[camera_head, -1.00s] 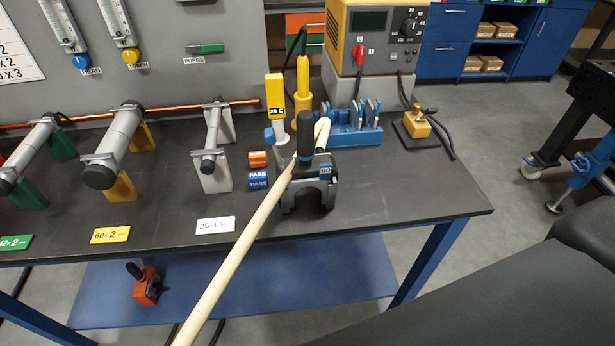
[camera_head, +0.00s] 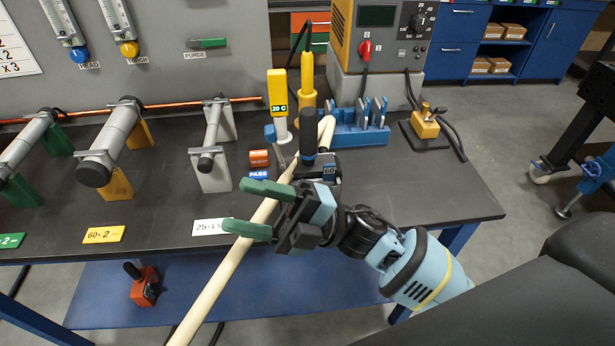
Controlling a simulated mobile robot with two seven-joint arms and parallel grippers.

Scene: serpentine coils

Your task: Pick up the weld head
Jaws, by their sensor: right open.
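The weld head (camera_head: 309,140), as I take it, stands on the dark bench. It has a black upright handle, a grey clamp body and a blue "60" tag, and a cream hose (camera_head: 215,290) runs past it toward the front. My right gripper (camera_head: 237,207) comes in from the lower right, with its two green fingers apart and pointing left. I cannot tell the exact gap to the weld head. My left gripper is not in view.
A blue rack (camera_head: 362,132) is to the right. Pipes on stands are at left. A red-orange handled unit (camera_head: 144,288) sits on the lower shelf.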

